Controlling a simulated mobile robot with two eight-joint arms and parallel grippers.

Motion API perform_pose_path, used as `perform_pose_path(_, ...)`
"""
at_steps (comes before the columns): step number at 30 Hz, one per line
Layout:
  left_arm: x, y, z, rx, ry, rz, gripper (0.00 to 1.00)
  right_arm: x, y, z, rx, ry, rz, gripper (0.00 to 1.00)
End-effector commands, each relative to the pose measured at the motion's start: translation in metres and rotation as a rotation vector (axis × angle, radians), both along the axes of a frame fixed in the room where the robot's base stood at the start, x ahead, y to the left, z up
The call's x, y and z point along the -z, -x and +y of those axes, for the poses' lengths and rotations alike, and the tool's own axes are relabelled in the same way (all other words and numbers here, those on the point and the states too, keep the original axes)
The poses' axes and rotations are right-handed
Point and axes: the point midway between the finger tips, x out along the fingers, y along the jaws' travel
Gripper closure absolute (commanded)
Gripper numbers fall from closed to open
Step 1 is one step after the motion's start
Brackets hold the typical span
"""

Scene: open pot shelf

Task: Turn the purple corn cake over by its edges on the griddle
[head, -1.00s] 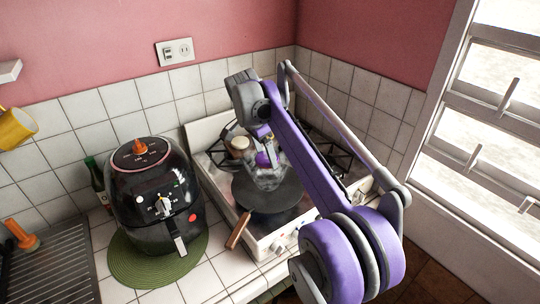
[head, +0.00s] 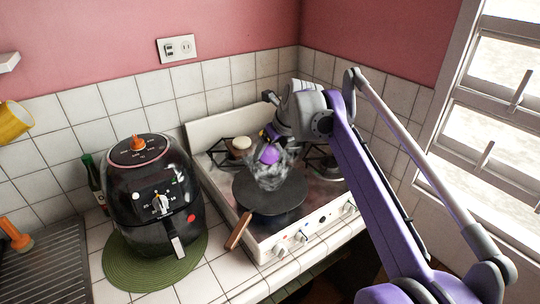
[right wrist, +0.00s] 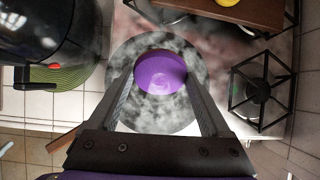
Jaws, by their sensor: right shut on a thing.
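The purple corn cake (head: 270,155) is held tilted above the black griddle (head: 275,204), which sits on the front of the stove. In the right wrist view the cake (right wrist: 160,73) shows as a round purple disc between the two fingertips, with the griddle (right wrist: 150,118) behind it. My right gripper (head: 266,142) is shut on the cake's opposite edges. Grey steam partly veils the griddle and the cake's lower side. My left gripper is in neither view.
A black air fryer (head: 150,205) on a green mat (head: 125,268) stands left of the stove. The griddle's wooden handle (head: 238,231) points toward the front. A small pale-topped item (head: 241,143) is at the stove's back left. Tiled walls close off the back.

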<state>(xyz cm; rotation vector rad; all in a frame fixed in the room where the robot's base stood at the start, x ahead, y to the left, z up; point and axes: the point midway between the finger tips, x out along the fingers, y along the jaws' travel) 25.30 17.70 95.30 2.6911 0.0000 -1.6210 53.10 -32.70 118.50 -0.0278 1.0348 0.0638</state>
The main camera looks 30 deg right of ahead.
Motion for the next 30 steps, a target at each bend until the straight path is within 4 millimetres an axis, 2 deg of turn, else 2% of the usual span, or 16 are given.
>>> perform_pose_path(1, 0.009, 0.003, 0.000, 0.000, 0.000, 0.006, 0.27, 0.007, 0.002, 0.000, -0.005, -0.001, -0.034, 0.82)
perform_pose_path(12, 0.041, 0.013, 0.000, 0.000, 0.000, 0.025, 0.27, 0.019, -0.001, -0.001, -0.005, -0.022, -0.382, 0.83)
perform_pose_path(19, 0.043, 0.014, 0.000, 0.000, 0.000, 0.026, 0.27, 0.023, -0.003, -0.001, -0.005, -0.035, -0.590, 0.83)
perform_pose_path(30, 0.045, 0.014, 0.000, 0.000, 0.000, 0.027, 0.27, 0.051, -0.006, 0.000, -0.006, -0.056, -0.855, 0.83)
